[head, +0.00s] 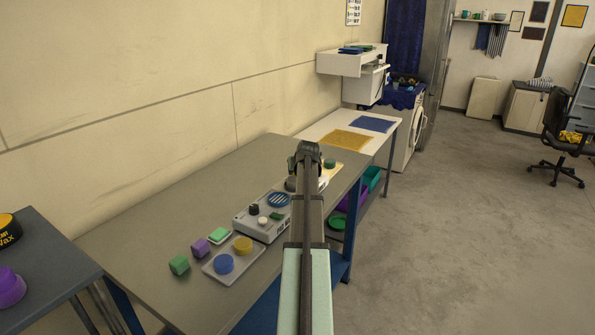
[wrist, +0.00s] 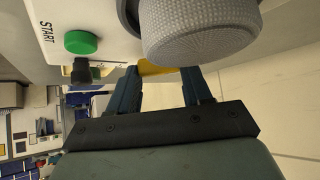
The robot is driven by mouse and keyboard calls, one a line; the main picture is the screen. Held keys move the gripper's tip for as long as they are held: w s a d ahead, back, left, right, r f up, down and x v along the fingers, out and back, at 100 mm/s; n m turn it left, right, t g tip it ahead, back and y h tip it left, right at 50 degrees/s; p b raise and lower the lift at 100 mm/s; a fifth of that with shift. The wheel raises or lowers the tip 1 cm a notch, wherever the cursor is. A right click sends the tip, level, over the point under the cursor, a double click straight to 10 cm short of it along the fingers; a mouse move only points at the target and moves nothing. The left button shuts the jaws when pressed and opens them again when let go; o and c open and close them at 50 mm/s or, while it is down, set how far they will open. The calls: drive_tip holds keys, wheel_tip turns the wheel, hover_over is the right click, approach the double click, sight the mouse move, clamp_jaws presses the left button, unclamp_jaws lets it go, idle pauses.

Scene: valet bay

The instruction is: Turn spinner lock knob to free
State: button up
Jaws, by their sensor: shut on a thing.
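My gripper (wrist: 160,78) is shut on the spinner lock knob. A yellow piece (wrist: 157,67), which I take to be that knob, shows as a thin sliver between the two fingertips. The rest is hidden by a large grey ribbed knob (wrist: 200,30) in front, so I cannot read its setting. The white control panel (wrist: 52,18) fills the top of the wrist view. In the head view my gripper (head: 308,158) is at the far part of the grey bench, and my arm covers the grip.
A green button (wrist: 81,42) marked START and a small black part (wrist: 82,72) are nearby on the panel side. A tray (head: 234,260) with blue and yellow discs lies nearer on the bench (head: 165,215). Green and purple blocks (head: 180,265) lie beside it.

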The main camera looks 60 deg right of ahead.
idle(0.6)
drive_tip(key=o, duration=0.8)
drive_tip(key=shift+s, duration=0.1)
drive_tip(key=v, duration=1.3)
drive_tip(key=shift+s+a+r, duration=0.1)
drive_tip(key=shift+s+r, duration=0.1)
drive_tip(key=shift+s, duration=0.1)
drive_tip(key=shift+w, duration=0.15)
